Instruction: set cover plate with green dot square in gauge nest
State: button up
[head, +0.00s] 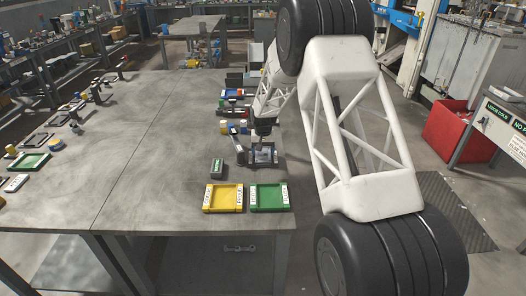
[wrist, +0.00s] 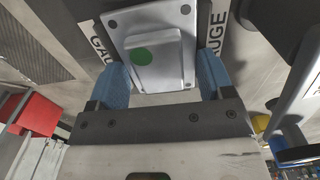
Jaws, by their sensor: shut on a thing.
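The cover plate (wrist: 178,75) is a silver-grey plate with corner holes, a raised middle block and a green dot. In the wrist view it lies between the two blue fingertips of my gripper (wrist: 163,76), which is shut on it. The gauge nest (wrist: 218,28), dark with white GAUGE labels, shows behind and on both sides of the plate. In the head view my gripper (head: 264,138) is over the nest (head: 250,158) near the table's right edge.
A yellow tray (head: 207,198) and a green tray (head: 286,198) lie at the table's front right. A small dark box with a green top (head: 217,168) stands left of the nest. Coloured bins (head: 235,93) lie behind. The table's middle (head: 150,140) is clear.

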jog(key=shift+s+f, duration=0.1)
jog(key=shift+f, duration=0.6)
dwell(0.9)
jog(key=o, duration=1)
jog(key=shift+c, duration=0.4)
jog(key=shift+o, duration=0.5)
jog(key=shift+f, duration=0.1)
jog(key=shift+o, duration=0.7)
jog(key=shift+r, duration=4.5)
